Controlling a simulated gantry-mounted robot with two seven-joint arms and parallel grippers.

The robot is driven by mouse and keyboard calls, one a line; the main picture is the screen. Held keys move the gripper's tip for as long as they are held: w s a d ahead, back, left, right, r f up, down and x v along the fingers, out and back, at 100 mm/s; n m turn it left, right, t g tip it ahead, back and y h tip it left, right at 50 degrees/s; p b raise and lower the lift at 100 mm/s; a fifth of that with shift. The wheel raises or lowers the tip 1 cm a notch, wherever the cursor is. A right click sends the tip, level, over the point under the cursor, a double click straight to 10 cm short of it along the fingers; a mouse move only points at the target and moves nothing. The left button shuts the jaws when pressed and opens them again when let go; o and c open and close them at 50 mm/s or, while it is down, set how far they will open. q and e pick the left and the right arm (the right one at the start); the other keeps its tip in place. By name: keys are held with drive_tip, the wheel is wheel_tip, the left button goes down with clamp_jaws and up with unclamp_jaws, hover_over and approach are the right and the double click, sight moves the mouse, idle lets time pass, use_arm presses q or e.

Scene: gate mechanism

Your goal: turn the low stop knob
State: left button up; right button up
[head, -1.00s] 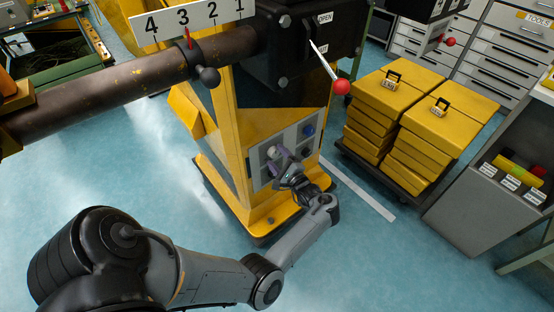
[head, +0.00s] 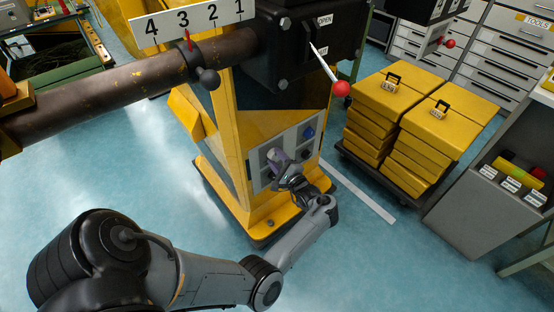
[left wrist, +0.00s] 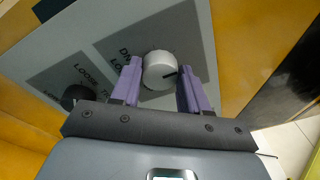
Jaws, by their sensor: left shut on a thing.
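My left gripper (head: 277,157) is at the control panel (head: 263,179) on the yellow post. In the left wrist view its two purple fingers (left wrist: 160,82) stand either side of a pale grey round knob (left wrist: 159,70) with a dark mark on its face, shut on it. Lettering beside this knob is partly hidden and I cannot read it fully. A dark knob (left wrist: 76,96) sits to its left on another grey patch, beside lettering that reads "LOOSE" and what looks like "LOW". My right gripper is not in view.
A brown pipe (head: 120,82) with a numbered plate (head: 190,20) crosses above the panel. A red-ended lever (head: 341,88) sticks out of the black box (head: 290,50). Yellow cases (head: 420,110) stand on a trolley at right. The blue floor in front is clear.

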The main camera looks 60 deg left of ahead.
use_arm(q)
drive_tip(key=shift+n+p, duration=0.35)
drive_tip(key=shift+n, duration=0.65)
drive_tip(key=shift+f+n, duration=0.1)
drive_tip(key=shift+n, duration=0.7)
drive_tip(key=n, duration=0.3)
drive_tip(key=shift+f+y+b, duration=0.15)
drive_tip(key=shift+y+b, duration=0.15)
drive_tip(key=shift+n, duration=0.7)
drive_tip(key=shift+g, duration=0.3)
drive_tip(key=o, duration=1.1)
drive_tip(key=shift+c, duration=0.2)
